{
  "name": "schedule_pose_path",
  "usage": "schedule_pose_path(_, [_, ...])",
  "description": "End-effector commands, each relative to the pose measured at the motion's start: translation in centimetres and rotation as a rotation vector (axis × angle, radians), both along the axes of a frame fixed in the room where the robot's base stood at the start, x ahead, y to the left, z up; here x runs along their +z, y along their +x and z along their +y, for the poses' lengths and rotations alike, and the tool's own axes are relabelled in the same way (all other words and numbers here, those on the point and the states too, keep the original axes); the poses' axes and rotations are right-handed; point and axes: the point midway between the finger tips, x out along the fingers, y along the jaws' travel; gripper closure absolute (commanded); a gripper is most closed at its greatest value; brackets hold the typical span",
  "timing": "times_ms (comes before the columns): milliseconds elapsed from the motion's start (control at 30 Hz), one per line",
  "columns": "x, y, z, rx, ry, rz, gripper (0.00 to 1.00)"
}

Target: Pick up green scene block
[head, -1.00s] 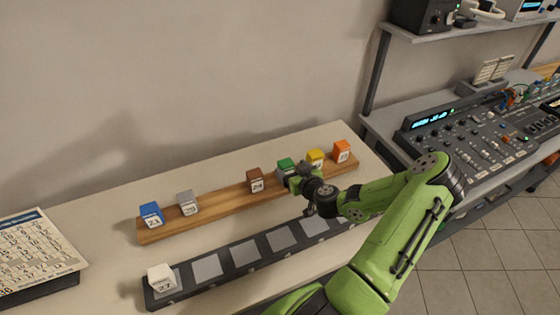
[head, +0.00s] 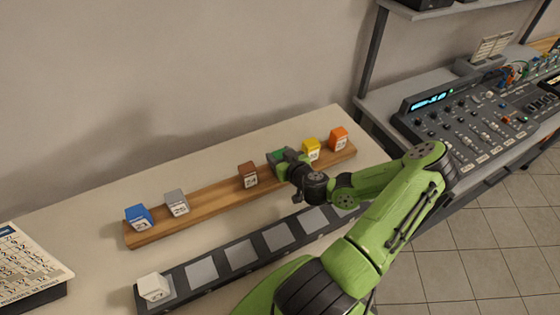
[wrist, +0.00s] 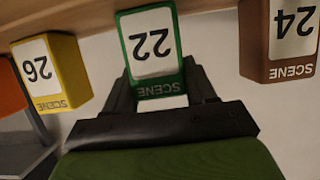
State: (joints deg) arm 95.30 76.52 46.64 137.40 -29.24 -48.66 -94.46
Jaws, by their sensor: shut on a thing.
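The green scene block (wrist: 152,48), with a white face marked 22, sits between the two fingers of my gripper (wrist: 160,88) in the wrist view. In the head view my gripper (head: 287,162) is at the wooden rail, and the green block (head: 277,156) is mostly hidden behind it. The gripper is shut on the block. I cannot tell whether the block still touches the rail.
On the wooden rail (head: 215,200) stand blue (head: 138,217), grey (head: 177,203), brown (head: 248,175), yellow (head: 311,149) and orange (head: 338,139) blocks. The brown and yellow ones flank the gripper closely. A dark strip (head: 240,257) in front holds a white block (head: 153,287).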

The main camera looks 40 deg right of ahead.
Motion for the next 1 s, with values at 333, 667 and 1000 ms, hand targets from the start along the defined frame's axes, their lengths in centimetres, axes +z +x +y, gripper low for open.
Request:
schedule_pose_path(333, [0.2, 0.0, 0.0, 0.000, -0.001, 0.000, 0.78])
schedule_pose_path(667, [6.1, 0.0, 0.0, 0.004, -0.010, 0.002, 0.78])
schedule_pose_path(1000, [10.1, 0.0, 0.0, 0.000, 0.000, 0.001, 0.78])
